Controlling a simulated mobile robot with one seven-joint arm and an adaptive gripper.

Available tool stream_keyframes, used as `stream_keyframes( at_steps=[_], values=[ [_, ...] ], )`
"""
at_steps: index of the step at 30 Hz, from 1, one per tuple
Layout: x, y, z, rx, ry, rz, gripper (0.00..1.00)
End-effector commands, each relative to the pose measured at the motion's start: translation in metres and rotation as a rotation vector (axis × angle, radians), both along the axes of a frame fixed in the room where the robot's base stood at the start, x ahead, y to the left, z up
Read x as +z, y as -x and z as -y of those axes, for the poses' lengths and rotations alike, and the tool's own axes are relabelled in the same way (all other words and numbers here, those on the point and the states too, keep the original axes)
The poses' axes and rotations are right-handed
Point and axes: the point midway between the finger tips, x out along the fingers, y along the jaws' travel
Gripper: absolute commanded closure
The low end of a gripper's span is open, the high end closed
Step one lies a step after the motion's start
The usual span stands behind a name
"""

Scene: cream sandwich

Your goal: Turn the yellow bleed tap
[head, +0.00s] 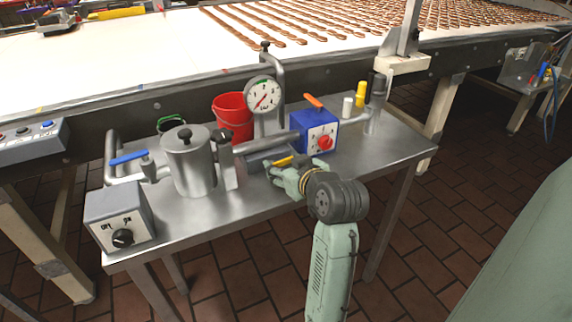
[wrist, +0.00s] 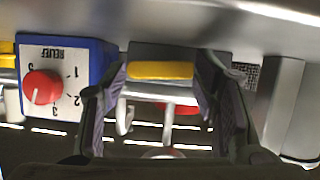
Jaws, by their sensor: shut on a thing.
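The yellow bleed tap (head: 283,161) is a short yellow lever on the pipework in the middle of the steel bench, below the pressure gauge. My gripper (head: 277,170) is at this lever and hides part of it in the head view. In the wrist view the yellow lever (wrist: 160,70) lies crosswise between the two fingers of my gripper (wrist: 165,78). The fingers are shut on it, one at each end. The tap's body behind the lever is mostly hidden.
A blue relief box (head: 320,138) with a red knob (wrist: 42,87) stands close beside my gripper. The gauge (head: 262,96), a red bucket (head: 232,118) and a steel pot (head: 190,160) stand nearby. The bench front (head: 235,220) is clear.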

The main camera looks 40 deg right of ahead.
Motion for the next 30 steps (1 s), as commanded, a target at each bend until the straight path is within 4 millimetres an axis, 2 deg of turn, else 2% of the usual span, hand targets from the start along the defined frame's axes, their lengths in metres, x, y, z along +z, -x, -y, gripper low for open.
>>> stream_keyframes(
  at_steps=[5, 12, 13, 21, 30],
  values=[
    [-0.0001, -0.0004, 0.0005, 0.001, -0.104, 0.024, 0.73],
    [-0.0025, 0.0002, 0.0009, 0.000, -0.109, 0.026, 0.73],
    [-0.0025, 0.0002, 0.0009, 0.000, -0.109, 0.025, 0.44],
    [-0.0025, 0.0002, 0.0010, 0.001, -0.108, 0.025, 0.26],
    [-0.0023, 0.0006, 0.0010, 0.000, -0.107, 0.026, 0.25]
  ],
)
